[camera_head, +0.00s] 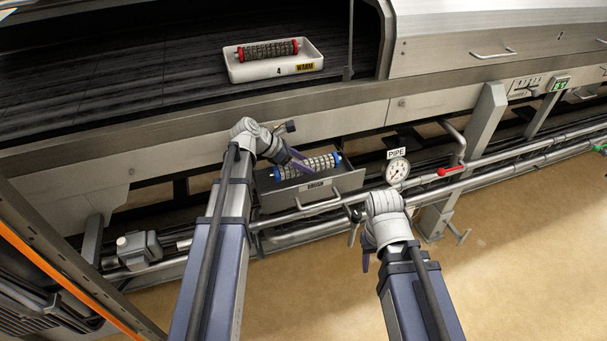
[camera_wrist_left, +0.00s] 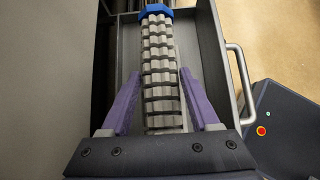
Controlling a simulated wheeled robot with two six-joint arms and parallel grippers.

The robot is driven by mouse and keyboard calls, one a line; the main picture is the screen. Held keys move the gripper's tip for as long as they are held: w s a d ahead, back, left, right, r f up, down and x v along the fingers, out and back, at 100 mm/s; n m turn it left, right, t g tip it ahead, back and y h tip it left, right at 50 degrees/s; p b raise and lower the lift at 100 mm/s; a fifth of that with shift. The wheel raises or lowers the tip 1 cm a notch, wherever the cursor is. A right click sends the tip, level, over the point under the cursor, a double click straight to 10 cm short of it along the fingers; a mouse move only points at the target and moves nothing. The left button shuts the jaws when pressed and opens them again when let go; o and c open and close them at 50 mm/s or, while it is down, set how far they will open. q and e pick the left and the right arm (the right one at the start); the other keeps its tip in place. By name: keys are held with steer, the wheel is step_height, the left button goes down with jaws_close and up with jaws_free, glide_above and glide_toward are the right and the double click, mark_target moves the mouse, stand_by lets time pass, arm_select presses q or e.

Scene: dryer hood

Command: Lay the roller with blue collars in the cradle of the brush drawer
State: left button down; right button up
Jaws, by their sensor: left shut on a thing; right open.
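The roller with blue collars (camera_head: 312,167) is pale and ribbed and lies lengthwise within the open brush drawer (camera_head: 336,184), which is labelled BRUSH. My left gripper (camera_head: 297,157) is shut on it. In the left wrist view, the purple fingers of the left gripper (camera_wrist_left: 159,80) are on both sides of the roller (camera_wrist_left: 160,58), with a blue collar at its far end. The grey drawer walls (camera_wrist_left: 212,60) rise around it. I cannot tell whether the roller touches the cradle, which is hidden beneath it. My right gripper (camera_head: 360,245) is open and empty, partly hidden by its wrist.
A white tray (camera_head: 275,71) labelled 4 WARM holds a red-collared roller (camera_head: 267,50) on the dark belt. The drawer handle (camera_head: 318,203) sticks out at the front. Pipes (camera_head: 480,167), a gauge (camera_head: 398,170) and a red-handled lever (camera_head: 451,171) are to the right. The floor is clear.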

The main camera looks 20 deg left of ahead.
mark_target(280, 167)
arm_select(q)
steer(key=shift+f+b, duration=1.4)
steer(key=shift+f, duration=0.3)
steer(key=shift+f, duration=0.15)
steer(key=shift+c, duration=0.6)
jaws_free()
steer(key=shift+a+r+p, duration=0.1)
steer(key=shift+r+p, duration=0.2)
steer(key=shift+r, duration=0.15)
steer(key=p+v, duration=0.7)
steer(key=v, duration=0.3)
steer(key=shift+s, duration=0.1)
steer(key=shift+s+a+r+p, duration=0.35)
steer(key=shift+a+r+p, duration=0.1)
steer(key=shift+a+p, duration=0.05)
